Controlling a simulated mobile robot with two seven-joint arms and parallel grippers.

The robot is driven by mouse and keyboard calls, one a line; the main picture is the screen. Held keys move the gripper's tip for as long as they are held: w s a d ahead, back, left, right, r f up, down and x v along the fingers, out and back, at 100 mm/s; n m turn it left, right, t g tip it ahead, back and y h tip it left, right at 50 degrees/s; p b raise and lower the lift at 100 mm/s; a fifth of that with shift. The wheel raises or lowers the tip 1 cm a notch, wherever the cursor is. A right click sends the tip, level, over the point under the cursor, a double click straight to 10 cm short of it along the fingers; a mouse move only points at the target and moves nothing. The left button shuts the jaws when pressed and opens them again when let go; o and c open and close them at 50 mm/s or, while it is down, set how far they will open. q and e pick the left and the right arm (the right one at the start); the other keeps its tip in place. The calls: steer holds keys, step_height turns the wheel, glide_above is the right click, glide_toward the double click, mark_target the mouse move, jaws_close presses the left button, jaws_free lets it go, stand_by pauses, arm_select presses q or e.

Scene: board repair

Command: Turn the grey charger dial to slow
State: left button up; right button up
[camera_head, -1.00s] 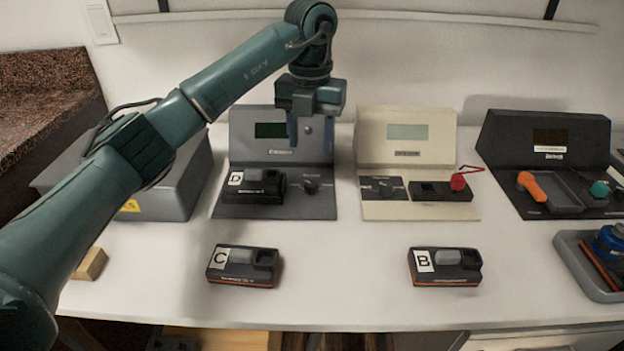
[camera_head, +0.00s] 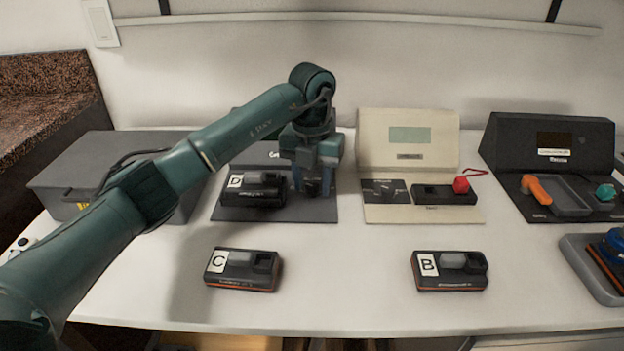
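The grey charger (camera_head: 222,209) stands at the back left of the table, with a battery marked D (camera_head: 255,186) in its bay. Its dial (camera_head: 312,187) is a dark knob on the right of its base, mostly hidden by my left gripper. My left gripper (camera_head: 314,188) points down right over the dial, with its fingers around or just above the knob. I cannot tell whether the fingers touch it or how far they are closed. The dial's setting cannot be read. My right gripper is not in view.
A black station (camera_head: 545,150) with an orange-handled tool is farther right. Batteries C (camera_head: 242,268) and B (camera_head: 449,270) lie in front. A grey case (camera_head: 110,165) is at left.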

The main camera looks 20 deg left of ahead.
arm_select(q)
steer(key=c, duration=0.8)
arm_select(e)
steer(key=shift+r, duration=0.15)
arm_select(q)
steer(key=m+p, duration=0.1)
steer(key=m, duration=0.2)
steer(key=shift+r, duration=0.15)
steer(key=shift+m+p, duration=0.5)
steer(key=shift+m, duration=0.4)
steer(key=m, duration=0.2)
steer(key=shift+m, duration=0.4)
steer(key=m, duration=0.3)
steer(key=shift+m+p, duration=0.3)
steer(key=shift+p, duration=0.1)
steer(key=shift+m, duration=0.3)
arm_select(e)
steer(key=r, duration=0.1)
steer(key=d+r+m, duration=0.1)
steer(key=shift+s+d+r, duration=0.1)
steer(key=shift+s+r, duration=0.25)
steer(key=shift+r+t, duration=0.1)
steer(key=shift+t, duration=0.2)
